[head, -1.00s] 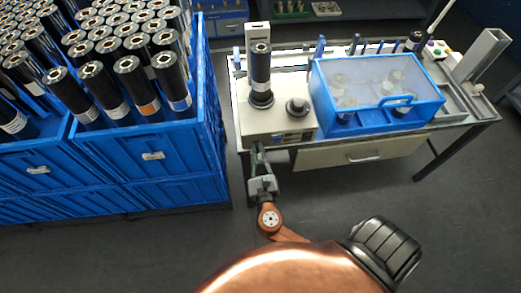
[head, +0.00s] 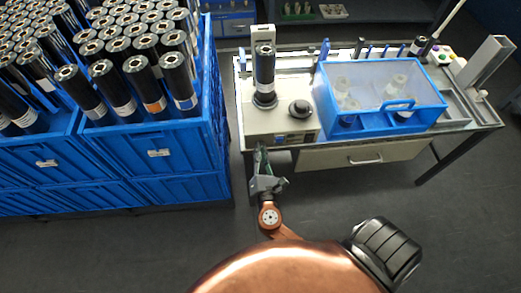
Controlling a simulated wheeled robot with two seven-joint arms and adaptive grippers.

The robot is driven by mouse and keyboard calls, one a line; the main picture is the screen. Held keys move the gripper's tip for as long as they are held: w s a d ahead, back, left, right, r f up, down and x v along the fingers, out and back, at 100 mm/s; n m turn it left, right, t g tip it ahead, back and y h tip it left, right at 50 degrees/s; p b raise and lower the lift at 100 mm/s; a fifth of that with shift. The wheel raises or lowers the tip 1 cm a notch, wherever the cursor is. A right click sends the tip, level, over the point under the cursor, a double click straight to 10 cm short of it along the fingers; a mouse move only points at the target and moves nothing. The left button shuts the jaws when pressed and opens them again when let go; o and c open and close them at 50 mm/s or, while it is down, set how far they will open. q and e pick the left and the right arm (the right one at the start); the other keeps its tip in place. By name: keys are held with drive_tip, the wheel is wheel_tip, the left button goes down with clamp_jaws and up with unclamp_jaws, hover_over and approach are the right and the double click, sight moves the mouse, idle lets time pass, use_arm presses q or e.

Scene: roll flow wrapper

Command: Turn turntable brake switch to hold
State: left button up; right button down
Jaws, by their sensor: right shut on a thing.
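The turntable machine (head: 257,125) is a beige box at the left end of the table. A black film roll (head: 264,72) stands upright on its turntable (head: 264,101). A dark round knob (head: 299,109) sits on its top, and a small panel with a display (head: 294,138) is on its front. My right gripper (head: 261,155) is at the lower front left of the machine, shut on a small part there. The fingers hide that part, and the brake switch cannot be made out apart from them. My left gripper is out of view.
A blue crate (head: 160,160) full of black rolls stands at the left, close to the table. A blue box with a clear lid (head: 388,82) stands right of the machine. A drawer (head: 350,155) is under the tabletop. The floor in front is clear.

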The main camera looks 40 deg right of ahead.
idle(0.5)
drive_tip(key=c, duration=2)
unclamp_jaws()
drive_tip(key=v, duration=1.2)
drive_tip(key=shift+d, duration=0.1)
drive_tip(key=shift+f, duration=0.15)
